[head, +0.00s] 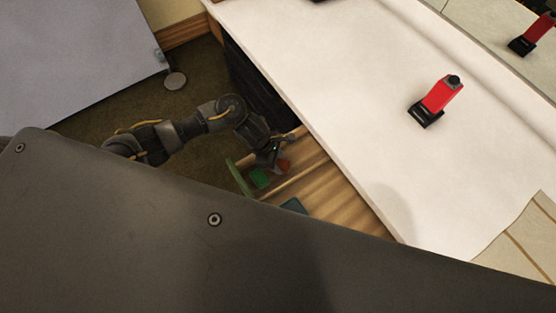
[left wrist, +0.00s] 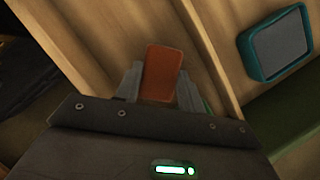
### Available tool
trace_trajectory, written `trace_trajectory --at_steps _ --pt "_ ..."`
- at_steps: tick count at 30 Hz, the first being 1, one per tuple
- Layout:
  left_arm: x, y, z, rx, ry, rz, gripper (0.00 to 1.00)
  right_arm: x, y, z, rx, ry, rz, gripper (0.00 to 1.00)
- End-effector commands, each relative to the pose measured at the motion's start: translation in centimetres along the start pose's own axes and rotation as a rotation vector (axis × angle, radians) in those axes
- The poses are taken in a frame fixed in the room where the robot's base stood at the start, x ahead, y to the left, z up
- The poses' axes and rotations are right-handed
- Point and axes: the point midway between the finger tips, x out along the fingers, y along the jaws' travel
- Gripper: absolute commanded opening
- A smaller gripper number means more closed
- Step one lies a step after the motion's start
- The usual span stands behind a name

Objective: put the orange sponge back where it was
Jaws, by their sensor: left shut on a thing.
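The orange sponge (left wrist: 164,70) is a small orange-red block between the fingertips of my left gripper (left wrist: 160,88) in the left wrist view. The gripper is shut on it. In the head view my left gripper (head: 274,160) reaches over a wooden drawer or shelf (head: 325,190) beside the white table, and the sponge shows small at its tip (head: 284,166). Wooden boards lie behind the sponge; I cannot tell whether it touches them. My right gripper is in neither view.
A teal-framed object (left wrist: 276,44) lies on the wood nearby. A red and black object (head: 437,98) stands on the white table (head: 330,70), otherwise mostly clear. A grey panel (head: 75,55) is at upper left.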

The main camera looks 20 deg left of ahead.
Motion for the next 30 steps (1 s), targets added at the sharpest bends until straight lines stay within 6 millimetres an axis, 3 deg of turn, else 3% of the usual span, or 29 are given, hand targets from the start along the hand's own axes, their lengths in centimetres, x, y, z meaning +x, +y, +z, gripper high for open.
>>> trace_trajectory --at_steps 6,7,12,23,30 --pt "0.4 0.0 -0.2 0.0 0.001 0.0 0.14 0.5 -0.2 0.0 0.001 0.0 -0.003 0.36" --pt "0.3 0.0 -0.1 0.0 0.001 0.0 0.4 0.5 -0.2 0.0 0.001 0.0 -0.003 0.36" --pt "0.2 0.0 -0.1 0.0 0.001 0.0 0.61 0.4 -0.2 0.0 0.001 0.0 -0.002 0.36" --pt "-0.3 0.0 0.1 -0.001 0.0 0.0 0.61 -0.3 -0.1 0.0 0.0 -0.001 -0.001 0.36" --pt "-4.6 0.2 0.0 0.006 -0.001 0.006 0.61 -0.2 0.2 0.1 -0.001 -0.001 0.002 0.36"
